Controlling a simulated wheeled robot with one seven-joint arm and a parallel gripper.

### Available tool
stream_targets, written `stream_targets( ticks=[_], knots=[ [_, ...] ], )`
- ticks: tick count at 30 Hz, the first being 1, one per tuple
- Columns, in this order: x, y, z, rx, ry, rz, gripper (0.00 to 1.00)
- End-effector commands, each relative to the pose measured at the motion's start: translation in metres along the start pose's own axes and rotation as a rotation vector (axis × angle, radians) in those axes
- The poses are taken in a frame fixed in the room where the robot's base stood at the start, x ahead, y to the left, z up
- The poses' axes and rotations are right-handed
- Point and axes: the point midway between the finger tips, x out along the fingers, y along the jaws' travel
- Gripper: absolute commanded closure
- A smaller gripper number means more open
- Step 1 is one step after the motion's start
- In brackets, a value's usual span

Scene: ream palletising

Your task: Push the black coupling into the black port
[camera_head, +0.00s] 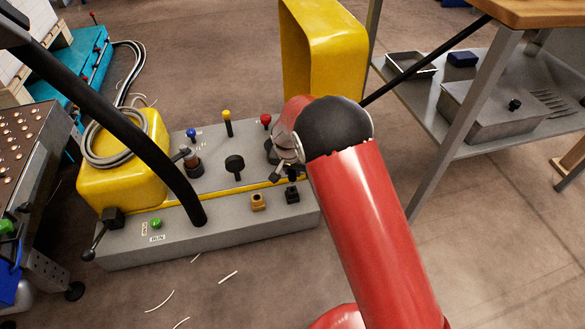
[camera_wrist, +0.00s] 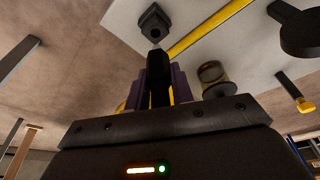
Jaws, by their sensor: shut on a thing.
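The black coupling (camera_wrist: 158,74) stands between the purple fingers of my gripper (camera_wrist: 159,88) in the wrist view, and the gripper is shut on it. Its pale tip points at the black port (camera_wrist: 154,22), a dark square block with a round hole. The tip appears just short of the hole; I cannot tell the exact gap. In the head view the black port (camera_head: 292,195) sits on the grey base, just below my gripper (camera_head: 279,174). The coupling is hard to make out there.
A black knob (camera_head: 234,164) and several coloured levers stand behind. A yellow frame (camera_head: 327,50) rises at the back, and a steel-legged bench (camera_head: 462,105) stands at right.

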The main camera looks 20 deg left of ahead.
Motion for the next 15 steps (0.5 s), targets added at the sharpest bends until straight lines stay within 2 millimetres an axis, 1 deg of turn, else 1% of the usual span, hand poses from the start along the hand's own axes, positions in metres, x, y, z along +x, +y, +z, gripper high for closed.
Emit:
stream_targets(
  ticks=[1,6,10,15],
  knots=[
    [0.009,0.000,0.002,0.000,0.000,0.000,1.00],
    [0.021,0.000,0.006,0.000,0.001,0.000,1.00],
    [0.025,0.000,0.007,0.000,0.001,0.000,1.00],
    [0.024,0.000,0.007,0.000,0.001,0.000,1.00]
  ],
)
